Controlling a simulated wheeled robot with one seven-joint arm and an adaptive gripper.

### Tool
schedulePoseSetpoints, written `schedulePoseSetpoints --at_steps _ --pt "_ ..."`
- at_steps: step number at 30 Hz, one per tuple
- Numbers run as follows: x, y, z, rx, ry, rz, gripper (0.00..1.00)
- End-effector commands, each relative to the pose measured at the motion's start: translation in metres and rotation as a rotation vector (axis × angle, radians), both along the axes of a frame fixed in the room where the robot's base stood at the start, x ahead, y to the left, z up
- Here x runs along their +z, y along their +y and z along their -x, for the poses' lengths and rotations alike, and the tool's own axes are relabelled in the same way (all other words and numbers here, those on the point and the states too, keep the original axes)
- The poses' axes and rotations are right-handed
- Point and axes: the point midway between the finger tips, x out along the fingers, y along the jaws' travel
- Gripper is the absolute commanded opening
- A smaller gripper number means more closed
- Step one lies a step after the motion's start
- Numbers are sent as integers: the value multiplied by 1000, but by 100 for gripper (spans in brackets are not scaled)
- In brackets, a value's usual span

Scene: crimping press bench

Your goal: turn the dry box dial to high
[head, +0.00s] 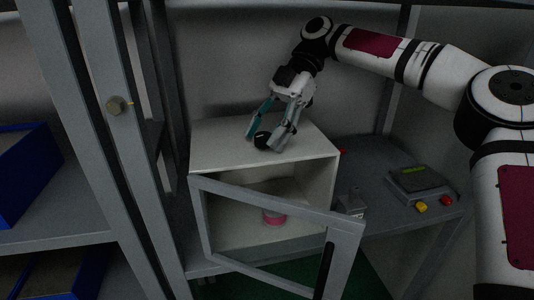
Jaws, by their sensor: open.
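The dry box (215,150) is a pale box on the bench, and its grey-framed front door (275,205) stands ajar. A round black knob (262,140), which looks like the dial, sits on its top. My gripper (263,141) points down over the top with its fingers apart, one on each side of the knob. I cannot tell whether the fingers touch it. Any marks around the knob are hidden or too small to read, so its setting is unclear.
A pink and white round item (274,216) is inside the box. A small grey fixture (351,203) and a dark device with yellow and red buttons (420,184) are to the right. Grey posts (120,150) and blue bins (25,170) are at left.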

Motion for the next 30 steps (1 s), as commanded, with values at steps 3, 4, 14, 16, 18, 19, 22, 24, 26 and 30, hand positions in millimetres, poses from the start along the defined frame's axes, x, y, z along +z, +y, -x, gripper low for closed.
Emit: schedulePoseSetpoints --at_steps 3,4,14,16,18,19,22,24,26,30 --pt "5 -3 4 -117 1 0 52" --pt "5 -3 4 -146 2 1 52" --pt "6 -3 7 -424 1 1 52" --pt "5 -3 7 -479 1 0 52" --pt "5 -3 8 -537 1 1 52" --pt "5 -3 8 -559 0 2 52" --pt "5 -3 9 -641 0 1 52" --pt "6 -3 9 -695 1 0 52" --pt "5 -3 9 -745 0 1 52" --pt "5 -3 11 -861 0 2 52"
